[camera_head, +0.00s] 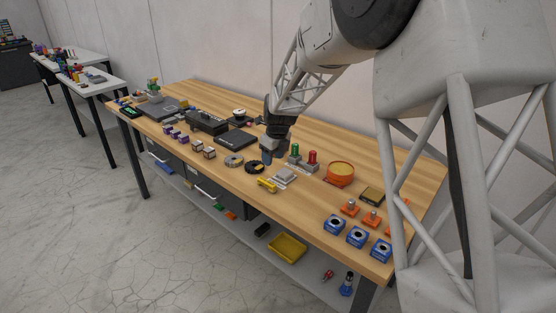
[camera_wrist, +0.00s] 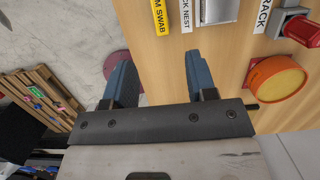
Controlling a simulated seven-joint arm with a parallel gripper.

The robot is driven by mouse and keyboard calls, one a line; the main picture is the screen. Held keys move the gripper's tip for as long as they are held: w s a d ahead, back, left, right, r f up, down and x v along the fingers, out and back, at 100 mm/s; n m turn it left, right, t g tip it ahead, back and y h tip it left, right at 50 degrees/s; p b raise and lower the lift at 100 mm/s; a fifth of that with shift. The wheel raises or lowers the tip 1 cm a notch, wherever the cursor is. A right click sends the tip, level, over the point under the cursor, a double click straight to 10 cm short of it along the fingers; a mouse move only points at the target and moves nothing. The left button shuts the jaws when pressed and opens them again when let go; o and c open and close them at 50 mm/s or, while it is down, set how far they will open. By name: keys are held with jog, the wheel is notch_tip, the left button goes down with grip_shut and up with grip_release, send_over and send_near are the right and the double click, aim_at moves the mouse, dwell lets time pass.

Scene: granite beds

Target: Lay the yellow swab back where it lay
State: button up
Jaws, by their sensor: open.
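A small yellow piece (camera_head: 267,185) lies near the front edge of the bench, just left of a grey block; I take it for the yellow swab, though it is too small to be sure. In the wrist view a yellow strip (camera_wrist: 161,17) lettered "M SWAB" is cut off by the top edge. My gripper (camera_head: 268,160) is above the bench, behind the yellow piece. Its two blue fingers (camera_wrist: 158,80) stand apart with nothing between them.
The grey block (camera_head: 284,177) sits on a pale plate. Right of it are a red-and-green-topped rack (camera_head: 303,162) and an orange round tub (camera_head: 340,173). Blue blocks (camera_head: 357,237) stand at the front right.

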jog(key=s+d+r+n, duration=0.4)
jog(key=s+r+n, duration=0.2)
jog(key=s, duration=0.5)
jog(key=s+d+r+n, duration=0.5)
jog(key=s+r+n, duration=0.15)
jog(key=s, duration=0.45)
jog(key=s+d+n, duration=0.2)
jog(key=s+n, duration=0.5)
jog(key=s, duration=0.7)
jog(key=s+d+n+t+h, duration=0.1)
jog(key=s+d+n, duration=0.2)
jog(key=s+n, duration=0.4)
jog(key=s, duration=0.7)
jog(key=shift+d+f+h, duration=0.2)
jog(key=shift+h, duration=0.1)
